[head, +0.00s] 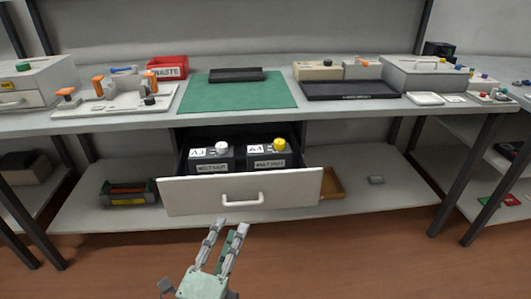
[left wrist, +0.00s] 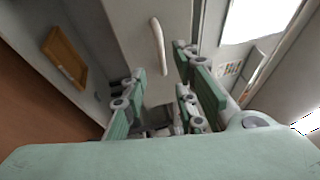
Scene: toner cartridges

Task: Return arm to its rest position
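My left gripper (head: 232,225) is in front of and a little below the open drawer. Its two fingers point toward the drawer front with an empty gap between them. The white drawer front (head: 190,196) has a pale handle (head: 243,199). The handle also shows beyond the fingers in the left wrist view (left wrist: 158,45), apart from them. Two dark cartridges stand side by side in the drawer: one with a white cap (head: 211,161), one with a yellow cap (head: 270,164). My right gripper is in neither view.
The bench top above holds a green mat (head: 240,97), a red waste bin (head: 167,70) and a dark tray (head: 350,91). On the lower shelf are a brown tray (head: 331,184) and a dark toolbox-like item (head: 128,193). The floor in front is clear.

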